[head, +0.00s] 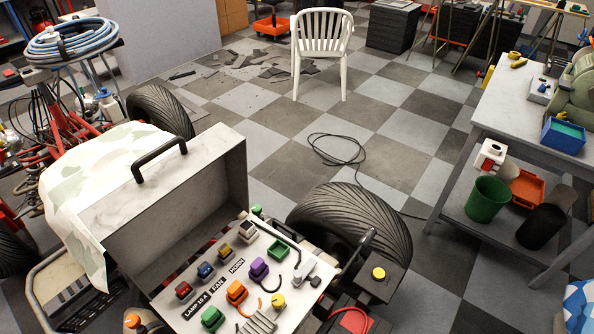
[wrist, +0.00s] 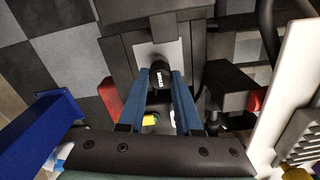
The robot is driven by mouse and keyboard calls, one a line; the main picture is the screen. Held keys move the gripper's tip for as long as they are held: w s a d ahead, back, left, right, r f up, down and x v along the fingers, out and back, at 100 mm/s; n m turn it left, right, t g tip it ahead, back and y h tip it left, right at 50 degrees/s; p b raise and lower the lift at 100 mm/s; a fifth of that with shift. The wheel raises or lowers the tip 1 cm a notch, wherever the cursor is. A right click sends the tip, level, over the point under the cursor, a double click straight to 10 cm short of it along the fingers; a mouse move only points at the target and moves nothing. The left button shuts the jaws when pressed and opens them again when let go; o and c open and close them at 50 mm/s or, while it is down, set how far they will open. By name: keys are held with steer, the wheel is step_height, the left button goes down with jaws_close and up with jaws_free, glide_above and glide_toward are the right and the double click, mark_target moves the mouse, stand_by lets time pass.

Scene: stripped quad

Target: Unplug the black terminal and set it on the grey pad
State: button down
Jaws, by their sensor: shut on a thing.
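My gripper (wrist: 159,76) shows in the wrist view, its two blue fingers shut on the black terminal (wrist: 160,75). The terminal is a dark round piece with small pale lettering, held between the fingertips. A light grey square patch (wrist: 178,50) lies behind it within a dark surround; it may be the grey pad. I cannot tell whether the terminal touches it or is above it. I cannot make out my gripper or the terminal in the head view.
In the head view, an open case with a white panel (head: 215,308) carries several coloured connectors. A workbench (head: 510,118) is at right. A dark blue block (wrist: 40,120) lies left in the wrist view.

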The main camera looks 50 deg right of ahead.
steer(key=shift+f+b, duration=0.3)
steer(key=shift+f, duration=0.2)
steer(key=c, duration=0.5)
jaws_free()
step_height(320, 180, up, 13)
steer(key=shift+p, duration=1.1)
steer(key=shift+w, duration=0.1)
